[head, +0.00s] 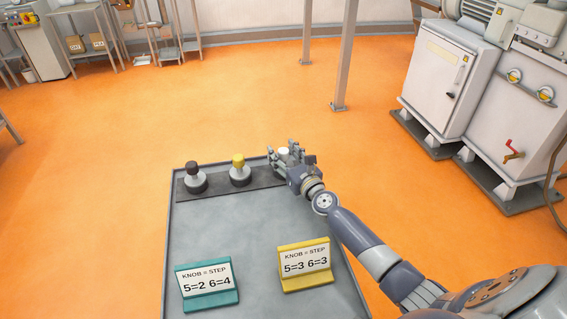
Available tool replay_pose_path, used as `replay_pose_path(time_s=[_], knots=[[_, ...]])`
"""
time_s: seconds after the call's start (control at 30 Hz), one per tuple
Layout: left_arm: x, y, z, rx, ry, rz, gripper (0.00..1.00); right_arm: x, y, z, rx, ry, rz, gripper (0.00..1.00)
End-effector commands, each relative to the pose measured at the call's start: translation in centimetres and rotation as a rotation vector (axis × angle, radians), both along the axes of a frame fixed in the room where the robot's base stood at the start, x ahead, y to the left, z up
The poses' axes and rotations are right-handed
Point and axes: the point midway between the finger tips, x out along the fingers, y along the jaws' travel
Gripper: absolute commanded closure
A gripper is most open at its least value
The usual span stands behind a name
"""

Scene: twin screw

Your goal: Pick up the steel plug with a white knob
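The white knob (284,151) of a plug shows at the far right end of the dark strip on the grey table. The body under it is hidden by my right gripper (290,157). My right gripper is over the table's far right corner, with its fingers around the white knob. I cannot tell whether the fingers touch the plug or are shut on it. Two more steel plugs stand upright to the left, one with a black knob (194,178) and one with a yellow knob (239,171). My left gripper is not in view.
The grey table (225,235) has a raised rim. A teal sign (207,286) reading "5=2 6=4" and a yellow sign (305,265) reading "5=3 6=3" stand nearer. The table's middle is clear. White machine cabinets (447,78) stand at the back right on orange floor.

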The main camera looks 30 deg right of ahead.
Motion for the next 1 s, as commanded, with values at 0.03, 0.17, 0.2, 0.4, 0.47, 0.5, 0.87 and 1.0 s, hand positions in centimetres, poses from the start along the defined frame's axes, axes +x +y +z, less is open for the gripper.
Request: replay_pose_path(time_s=[0.03,0.17,0.2,0.4,0.47,0.5,0.87,1.0], knots=[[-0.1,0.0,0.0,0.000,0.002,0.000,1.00,0.0,0.0,0.0,0.000,0.000,0.000,0.68],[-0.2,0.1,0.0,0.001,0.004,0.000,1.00,0.0,0.0,0.0,0.000,0.000,0.000,0.98],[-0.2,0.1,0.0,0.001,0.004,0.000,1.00,0.0,0.0,0.0,0.000,0.000,0.000,1.00],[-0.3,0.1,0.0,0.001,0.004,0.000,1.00,0.0,0.0,0.1,0.000,-0.002,0.000,1.00],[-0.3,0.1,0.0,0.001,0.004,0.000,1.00,0.0,0.0,0.2,0.000,-0.002,0.000,1.00],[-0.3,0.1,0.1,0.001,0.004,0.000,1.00,0.0,0.0,0.3,0.000,-0.002,0.000,1.00],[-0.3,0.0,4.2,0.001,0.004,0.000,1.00,0.0,0.0,4.5,0.002,-0.003,0.000,1.00],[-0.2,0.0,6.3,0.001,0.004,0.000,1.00,0.0,0.0,6.5,0.001,-0.002,-0.001,1.00]])
